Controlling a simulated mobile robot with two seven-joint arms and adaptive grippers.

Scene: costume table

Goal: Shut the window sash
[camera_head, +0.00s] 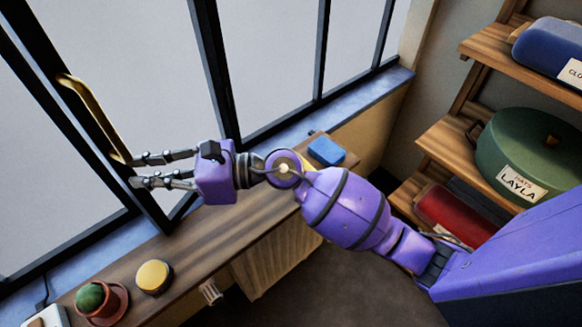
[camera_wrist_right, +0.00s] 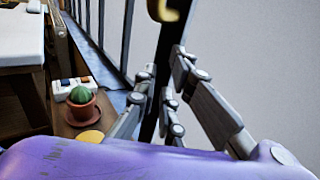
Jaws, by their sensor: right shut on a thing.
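The window sash (camera_head: 88,146) is a dark-framed glazed panel at the left of the head view. Its handle-side edge stands apart from the dark window post (camera_head: 215,70), and its lower corner juts over the wooden ledge. A curved brass handle (camera_head: 85,100) is on this edge; part of it shows at the top of the wrist view (camera_wrist_right: 168,10). My right gripper (camera_head: 135,171) is at the handle's lower end, its fingers closed on either side of the sash's dark edge. The fingers hide the exact contact. My left gripper is not in view.
On the wooden ledge (camera_head: 195,240) are a yellow round object (camera_head: 154,276), a potted cactus (camera_head: 92,298) and a blue block (camera_head: 326,151). A radiator (camera_head: 275,262) is below. Shelves with a green hat box (camera_head: 535,145) stand right.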

